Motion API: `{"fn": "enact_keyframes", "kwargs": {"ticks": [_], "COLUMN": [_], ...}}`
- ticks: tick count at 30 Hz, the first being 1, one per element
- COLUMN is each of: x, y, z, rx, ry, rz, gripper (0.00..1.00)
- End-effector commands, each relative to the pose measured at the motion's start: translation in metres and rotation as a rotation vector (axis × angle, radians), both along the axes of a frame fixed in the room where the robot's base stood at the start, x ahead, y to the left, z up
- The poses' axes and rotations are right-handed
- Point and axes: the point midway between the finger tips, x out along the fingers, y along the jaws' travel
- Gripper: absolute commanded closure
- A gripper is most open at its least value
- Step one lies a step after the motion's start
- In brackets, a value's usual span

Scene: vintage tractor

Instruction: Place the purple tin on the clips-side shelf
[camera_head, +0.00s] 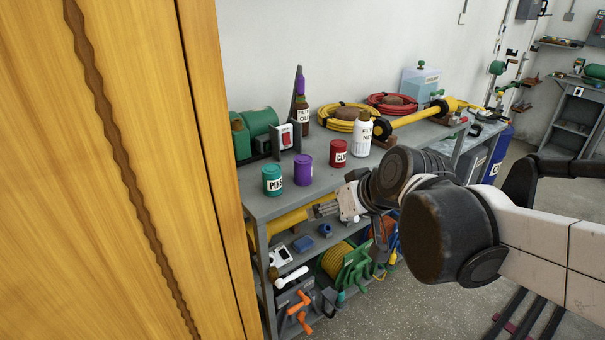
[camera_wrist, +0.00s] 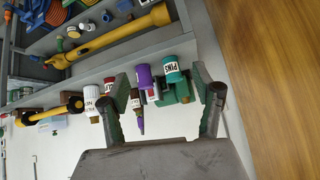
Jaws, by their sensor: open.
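The purple tin (camera_head: 303,170) stands upright on the grey bench top (camera_head: 262,206), between a green tin marked PINS (camera_head: 272,180) and a red tin with a partly readable label starting CLI (camera_head: 338,153). My gripper (camera_head: 325,209) is at the bench's front edge, to the right of and below the purple tin in the head view. In the upside-down wrist view my gripper (camera_wrist: 160,85) is open and empty. The purple tin (camera_wrist: 144,77) and green tin (camera_wrist: 173,72) appear beyond and between its fingers. I cannot tell which shelf is the clips-side one.
A white bottle (camera_head: 362,133) and dark bottle (camera_head: 301,112) stand near the tins. A yellow tube (camera_head: 290,219) runs under the bench top. The lower shelf (camera_head: 292,264) holds several small items and coiled hose. A wooden panel (camera_head: 110,170) blocks the left.

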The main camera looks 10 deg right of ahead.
Motion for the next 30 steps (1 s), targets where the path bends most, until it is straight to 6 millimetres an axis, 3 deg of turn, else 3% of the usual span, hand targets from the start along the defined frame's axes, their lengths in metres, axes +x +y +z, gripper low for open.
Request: {"fn": "enact_keyframes", "kwargs": {"ticks": [6, 12, 18, 30], "x": [-0.064, -0.104, -0.119, -0.119], "y": [-0.008, -0.019, -0.025, -0.025], "z": [-0.006, -0.013, -0.017, -0.017], "rx": [-0.048, -0.087, -0.102, -0.103], "ry": [0.077, 0.117, 0.13, 0.13], "rz": [-0.091, -0.17, -0.207, -0.209], "gripper": [0.37, 0.37, 0.31, 0.31]}}
